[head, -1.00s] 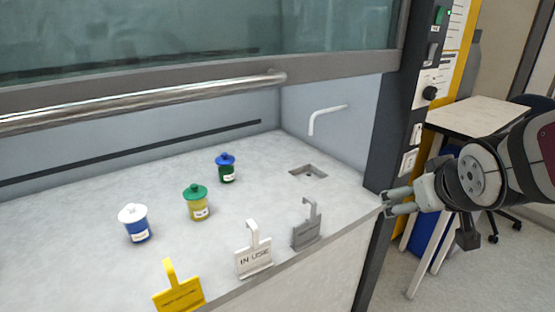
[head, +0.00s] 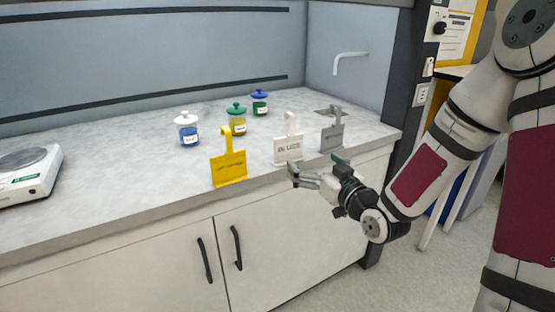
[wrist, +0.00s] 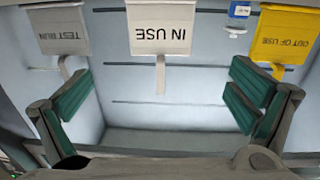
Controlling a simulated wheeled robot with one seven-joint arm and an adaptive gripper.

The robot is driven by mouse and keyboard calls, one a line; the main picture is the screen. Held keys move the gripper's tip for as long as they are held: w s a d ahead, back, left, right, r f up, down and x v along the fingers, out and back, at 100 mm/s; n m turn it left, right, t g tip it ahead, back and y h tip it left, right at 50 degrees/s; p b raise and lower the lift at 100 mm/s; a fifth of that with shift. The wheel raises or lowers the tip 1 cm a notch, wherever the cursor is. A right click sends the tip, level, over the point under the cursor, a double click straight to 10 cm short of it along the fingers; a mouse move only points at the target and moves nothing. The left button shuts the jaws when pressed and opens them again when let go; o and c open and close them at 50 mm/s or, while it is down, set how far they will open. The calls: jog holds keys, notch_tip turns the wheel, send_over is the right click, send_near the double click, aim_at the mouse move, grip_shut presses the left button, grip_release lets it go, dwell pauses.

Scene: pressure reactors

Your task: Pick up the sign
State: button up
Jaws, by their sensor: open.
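Three signs with upright hooked handles stand along the counter's front edge. The yellow sign (head: 229,170) is leftmost, the white IN USE sign (head: 288,150) is in the middle, and the grey sign (head: 331,138) is on the right. My gripper (head: 296,176) is open and empty in front of the counter edge, just below the white sign. In the wrist view, the picture is upside down. The IN USE sign (wrist: 160,28) is centred ahead of the spread fingers (wrist: 160,105), apart from them. The TEST RUN sign (wrist: 60,30) and OUT OF USE sign (wrist: 284,36) flank it.
Several lidded jars stand behind the signs: white-lidded (head: 187,130), green-lidded (head: 237,122) and blue-lidded (head: 260,103). A scale (head: 28,175) sits at the far left. A tap (head: 350,60) is on the side wall. Cabinet doors (head: 270,240) lie below the counter (head: 110,175).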

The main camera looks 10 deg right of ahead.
aim_at(290, 141)
jog(key=b+x, duration=0.1)
jog(key=x, duration=1.1)
jog(key=shift+w+r, duration=0.1)
jog(key=shift+w, duration=0.15)
jog(key=c, duration=1.3)
jog(key=shift+r, duration=0.2)
jog(key=shift+r, duration=0.2)
notch_tip(290, 141, up, 3)
jog(key=shift+a+r+p, duration=0.1)
jog(key=shift+p, duration=0.25)
jog(key=s+r+p, duration=0.1)
jog(key=s+p, duration=0.7)
jog(key=s, duration=0.8)
jog(key=shift+d, duration=0.35)
